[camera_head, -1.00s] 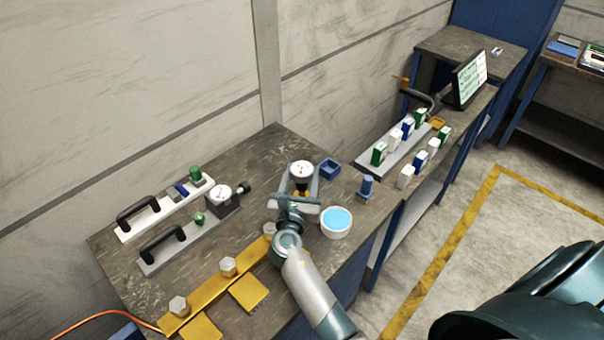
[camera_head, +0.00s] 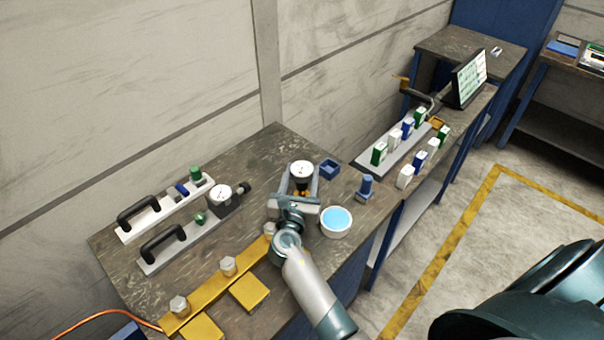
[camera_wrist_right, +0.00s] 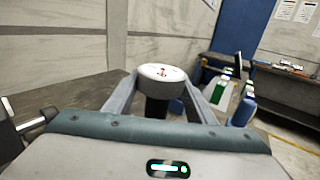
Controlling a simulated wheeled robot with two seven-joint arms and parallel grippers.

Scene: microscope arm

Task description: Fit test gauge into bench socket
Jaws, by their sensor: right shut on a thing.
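The test gauge (camera_head: 302,170) has a round white dial on a dark body and stands roughly upright above the bench. My right gripper (camera_head: 301,185) is shut on it, with one finger on each side. In the right wrist view, the gauge (camera_wrist_right: 162,74) sits between the two fingertips (camera_wrist_right: 160,90), its white face seen at a shallow angle. A blue square holder (camera_head: 330,169) with an open top stands just right of the gauge; I cannot tell for certain whether it is the bench socket. The underside of the gauge is hidden. My left gripper is not in view.
A yellow bar with bolts (camera_head: 205,292) lies in front.

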